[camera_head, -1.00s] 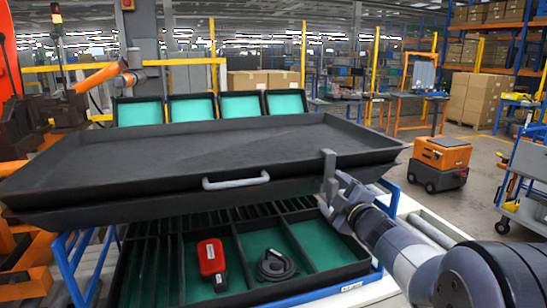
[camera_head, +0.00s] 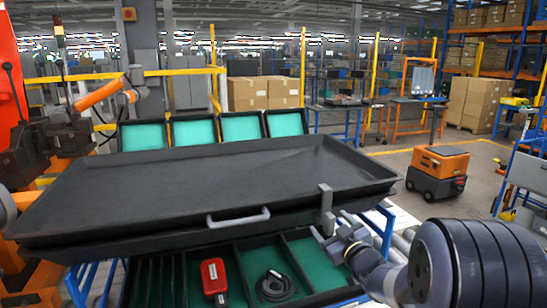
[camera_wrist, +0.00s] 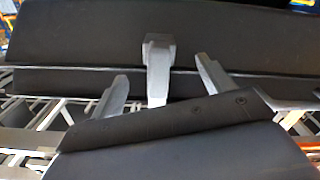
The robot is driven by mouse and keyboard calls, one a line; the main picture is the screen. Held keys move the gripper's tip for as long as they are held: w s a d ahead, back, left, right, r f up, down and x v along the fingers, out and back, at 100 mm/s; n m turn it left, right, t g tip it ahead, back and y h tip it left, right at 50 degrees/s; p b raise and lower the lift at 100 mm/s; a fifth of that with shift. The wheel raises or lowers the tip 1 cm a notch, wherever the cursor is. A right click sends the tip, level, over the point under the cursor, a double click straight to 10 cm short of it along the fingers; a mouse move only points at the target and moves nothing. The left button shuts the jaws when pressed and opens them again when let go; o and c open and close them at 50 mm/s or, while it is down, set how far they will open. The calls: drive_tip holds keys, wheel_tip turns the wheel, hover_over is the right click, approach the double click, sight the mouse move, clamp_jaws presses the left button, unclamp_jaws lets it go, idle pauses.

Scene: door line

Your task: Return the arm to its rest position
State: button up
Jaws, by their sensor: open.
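My gripper (camera_head: 333,225) is at the front right of a wide black tray (camera_head: 200,190). Its two fingers are apart, with nothing held between them. A grey upright bracket (camera_head: 326,208) stands at the tray's front edge, close to the fingertips. In the wrist view, the bracket (camera_wrist: 158,68) shows between the two spread fingers (camera_wrist: 163,88); I cannot tell whether they touch it. The tray has a pale handle (camera_head: 238,217) on its front. My dark, ribbed arm reaches in from the lower right.
Below is a divided tray with green floors, holding a red device (camera_head: 214,278) and a coiled black cable (camera_head: 275,285). An orange cart (camera_head: 437,172) stands on the floor to the right. An orange arm (camera_head: 100,95) is at the left. Open floor shows around the cart.

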drive_tip(key=shift+r+m+p, duration=0.15)
drive_tip(key=shift+m+p, duration=1.85)
drive_tip(key=shift+p, duration=1.05)
drive_tip(key=shift+s+d+f, duration=0.15)
drive_tip(key=shift+s+f, duration=0.05)
drive_tip(key=shift+s+d+b, duration=0.15)
drive_tip(key=shift+s+b, duration=0.2)
drive_tip(key=shift+s, duration=0.15)
